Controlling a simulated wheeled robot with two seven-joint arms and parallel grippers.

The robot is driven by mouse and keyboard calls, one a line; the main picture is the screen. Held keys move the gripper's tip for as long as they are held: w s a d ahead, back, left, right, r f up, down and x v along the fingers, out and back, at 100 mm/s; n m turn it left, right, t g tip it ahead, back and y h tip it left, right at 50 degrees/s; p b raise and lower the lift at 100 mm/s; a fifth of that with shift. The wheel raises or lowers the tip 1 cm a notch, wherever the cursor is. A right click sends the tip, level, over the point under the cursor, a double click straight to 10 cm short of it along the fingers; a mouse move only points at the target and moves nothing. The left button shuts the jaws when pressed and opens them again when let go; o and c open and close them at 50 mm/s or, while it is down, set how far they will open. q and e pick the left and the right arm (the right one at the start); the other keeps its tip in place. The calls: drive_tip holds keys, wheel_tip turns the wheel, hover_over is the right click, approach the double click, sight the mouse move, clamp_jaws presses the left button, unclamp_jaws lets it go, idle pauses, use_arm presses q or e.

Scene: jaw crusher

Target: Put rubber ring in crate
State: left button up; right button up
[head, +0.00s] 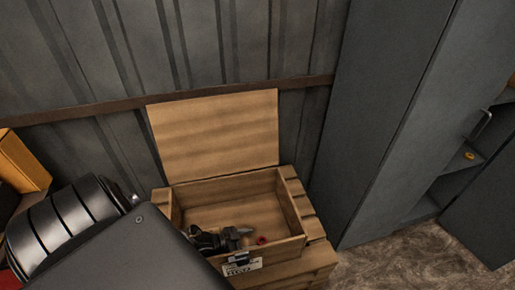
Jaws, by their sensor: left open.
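The wooden crate (294,208) stands against the wall, with its lid raised behind it. A small red piece (262,240) lies inside the crate near its front wall; it looks like a rubber ring, but it is too small to be sure. My left gripper (246,232) is open inside the crate's front part, just left of the red piece and apart from it. My left arm hides the crate's front left corner. My right gripper is out of view.
A tall grey cabinet (385,120) stands right of the crate, and its shelves (462,158) show at the far right. A ribbed metal wall (230,40) closes off the back. Bare floor (385,260) shows at the lower right. An orange box-like thing (22,160) is at the left edge.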

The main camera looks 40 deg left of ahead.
use_arm(q)
drive_tip(key=shift+v, duration=1.2)
drive_tip(key=shift+s+a+r, duration=0.15)
drive_tip(key=shift+a, duration=0.05)
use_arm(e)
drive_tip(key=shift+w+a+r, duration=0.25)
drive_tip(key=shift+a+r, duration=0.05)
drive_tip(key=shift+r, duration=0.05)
